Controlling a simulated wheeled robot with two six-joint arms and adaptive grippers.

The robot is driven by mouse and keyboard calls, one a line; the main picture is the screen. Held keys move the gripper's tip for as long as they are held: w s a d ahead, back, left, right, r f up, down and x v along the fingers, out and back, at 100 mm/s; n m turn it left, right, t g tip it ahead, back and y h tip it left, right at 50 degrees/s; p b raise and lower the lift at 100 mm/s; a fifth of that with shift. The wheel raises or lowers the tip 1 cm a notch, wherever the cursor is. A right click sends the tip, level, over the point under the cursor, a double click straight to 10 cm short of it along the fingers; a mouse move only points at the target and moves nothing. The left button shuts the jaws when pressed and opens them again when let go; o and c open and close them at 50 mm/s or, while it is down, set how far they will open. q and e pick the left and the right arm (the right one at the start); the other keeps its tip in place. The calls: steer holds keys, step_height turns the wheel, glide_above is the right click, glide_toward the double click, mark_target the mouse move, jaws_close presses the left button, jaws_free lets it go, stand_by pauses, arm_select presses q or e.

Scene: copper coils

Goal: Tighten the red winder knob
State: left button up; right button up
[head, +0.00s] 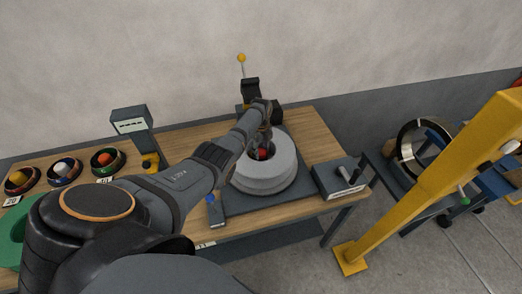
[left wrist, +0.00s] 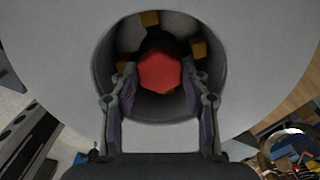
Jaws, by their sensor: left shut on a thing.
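The red winder knob (left wrist: 159,73) sits in the middle of the round opening of a pale grey winder drum (left wrist: 255,50). In the head view the drum (head: 266,182) lies on a dark base on the wooden table, and a bit of the red knob (head: 262,153) shows below my gripper. My left gripper (left wrist: 160,85) reaches down into the opening, its two fingers on either side of the knob, shut on it. In the head view the left gripper (head: 264,140) is over the drum, partly hidden by its own arm. My right gripper is not in view.
A grey control box (head: 341,177) stands right of the drum. A yellow-topped device (head: 242,75) stands behind it. A display post (head: 132,122) and several bowls with coloured balls (head: 108,160) are to the left. A yellow post (head: 430,180) stands beside the table at right.

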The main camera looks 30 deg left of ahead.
mark_target(261, 152)
arm_select(q)
steer(key=shift+m, duration=0.6)
steer(key=o, duration=1.1)
steer(key=shift+o, duration=0.2)
step_height(261, 152, up, 12)
